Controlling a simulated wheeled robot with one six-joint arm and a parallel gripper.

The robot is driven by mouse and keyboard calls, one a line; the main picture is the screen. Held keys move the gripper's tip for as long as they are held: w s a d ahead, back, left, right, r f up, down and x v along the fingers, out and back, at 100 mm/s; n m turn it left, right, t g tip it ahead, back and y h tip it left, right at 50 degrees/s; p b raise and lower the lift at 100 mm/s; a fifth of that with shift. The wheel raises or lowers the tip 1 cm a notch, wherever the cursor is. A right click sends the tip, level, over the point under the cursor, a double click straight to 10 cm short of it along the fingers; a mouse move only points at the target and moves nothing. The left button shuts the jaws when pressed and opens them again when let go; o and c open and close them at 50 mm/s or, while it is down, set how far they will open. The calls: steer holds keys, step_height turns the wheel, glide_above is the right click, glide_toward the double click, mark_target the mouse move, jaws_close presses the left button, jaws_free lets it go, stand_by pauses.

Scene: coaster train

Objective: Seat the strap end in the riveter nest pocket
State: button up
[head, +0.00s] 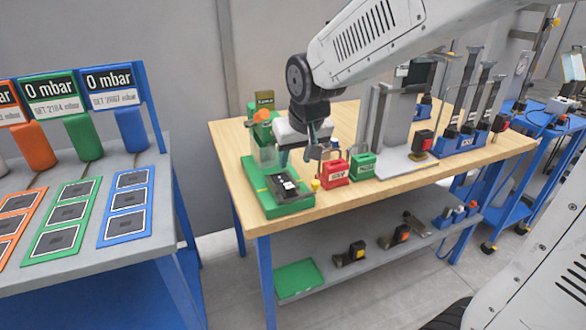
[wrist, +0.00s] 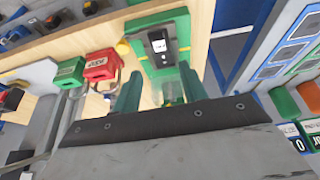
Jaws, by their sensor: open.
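My gripper (head: 297,155) is open over the left end of the wooden bench, above the back part of a green fixture (head: 262,186). The fixture holds a dark part (head: 285,186) with a light patch. In the wrist view, the two teal fingers of my gripper (wrist: 160,74) stand apart, and the green fixture (wrist: 178,20) with the dark part (wrist: 158,43) lies beyond their tips. A clear and green piece (wrist: 172,90) shows between the fingers, not gripped as far as I see. A grey upright machine (head: 376,128) stands farther right. I cannot pick out the strap end or the nest pocket.
A red block (head: 335,172) and a green block (head: 363,166), each with a loop on top, stand right of the fixture. A yellow knob (head: 315,185) sits beside it. A grey table (head: 130,235) with gauges stands left.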

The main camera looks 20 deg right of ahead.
steer(key=s+d+r+g, duration=0.1)
steer(key=s, duration=1.2)
steer(key=s+d+r+g, duration=0.1)
steer(key=s+d+g, duration=0.1)
steer(key=s, duration=1.1)
steer(key=shift+r, duration=0.25)
steer(key=shift+o, duration=0.5)
